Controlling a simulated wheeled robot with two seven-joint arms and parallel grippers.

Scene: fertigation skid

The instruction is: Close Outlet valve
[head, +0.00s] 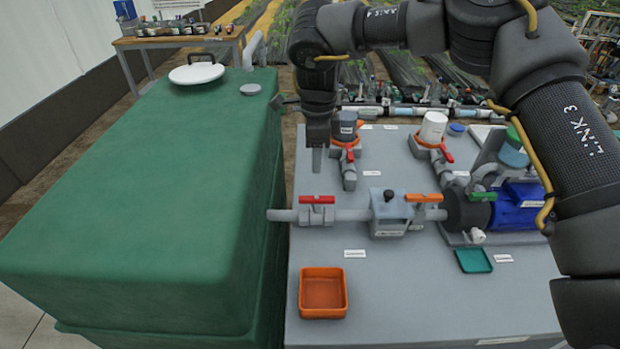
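A valve with a red lever handle (316,199) sits on the grey horizontal pipe (350,215) that leaves the green tank (170,190). Its handle lies along the pipe. The labels are too small to read, so I cannot tell for sure that this is the Outlet valve. My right gripper (317,160) points down above and behind this red handle in the picture, apart from it. It shows edge-on, so its opening is hidden. My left gripper is out of view.
Other valves have an orange handle (423,198), a green handle (483,196) and red handles (350,154) (447,154). A blue pump (518,207) is at right. An orange tray (323,293) and a green tray (473,260) lie on the grey skid top (420,300).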

